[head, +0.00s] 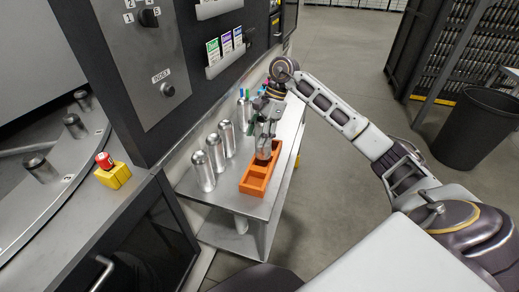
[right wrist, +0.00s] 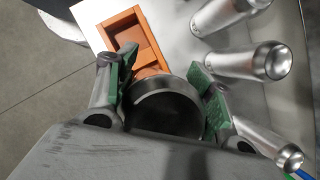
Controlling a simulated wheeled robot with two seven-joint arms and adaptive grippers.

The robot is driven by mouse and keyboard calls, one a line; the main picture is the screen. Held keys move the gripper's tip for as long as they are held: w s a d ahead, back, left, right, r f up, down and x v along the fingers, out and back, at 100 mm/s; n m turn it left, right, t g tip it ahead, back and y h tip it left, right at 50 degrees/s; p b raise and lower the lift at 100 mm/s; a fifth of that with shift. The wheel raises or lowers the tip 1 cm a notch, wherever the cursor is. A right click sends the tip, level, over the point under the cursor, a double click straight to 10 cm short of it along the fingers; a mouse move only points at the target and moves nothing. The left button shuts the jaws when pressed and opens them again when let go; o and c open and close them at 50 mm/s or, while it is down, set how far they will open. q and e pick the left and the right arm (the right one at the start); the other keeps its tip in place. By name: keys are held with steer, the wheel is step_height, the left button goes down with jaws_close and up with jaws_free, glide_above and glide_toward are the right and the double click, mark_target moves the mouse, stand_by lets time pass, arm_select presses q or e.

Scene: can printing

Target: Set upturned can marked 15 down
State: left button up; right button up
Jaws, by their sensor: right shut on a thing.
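My right gripper (head: 264,122) points down at the back part of the orange tray (head: 256,187). It is shut on a silver can (head: 264,148), which looks upright over or in the tray's far compartment; I cannot tell whether it touches the bottom. In the right wrist view, the can (right wrist: 160,88) sits between the green finger pads of the gripper (right wrist: 168,95), its open, dark hollow end facing the camera. The orange tray (right wrist: 124,25) lies beyond it, with an empty compartment showing. No number 15 is readable on the can. My left gripper is not in view.
Several silver cans (head: 203,171) stand in a row on the metal shelf (head: 228,205), left of the tray. Colored markers (head: 241,93) stand behind them. The machine panel (head: 150,75) rises at the left, with a red stop button (head: 104,160). A dark bin (head: 482,125) stands on the floor.

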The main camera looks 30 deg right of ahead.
mark_target(257, 155)
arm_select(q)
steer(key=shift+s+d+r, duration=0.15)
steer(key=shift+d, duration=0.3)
arm_select(e)
step_height(257, 155, down, 2)
steer(key=shift+f, duration=0.15)
steer(key=shift+f+p, duration=0.35)
steer(key=shift+f, duration=1.5)
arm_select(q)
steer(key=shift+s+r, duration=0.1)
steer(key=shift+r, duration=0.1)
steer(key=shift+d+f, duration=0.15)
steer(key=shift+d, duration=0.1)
arm_select(e)
steer(key=shift+f, duration=0.15)
steer(key=o, duration=0.7)
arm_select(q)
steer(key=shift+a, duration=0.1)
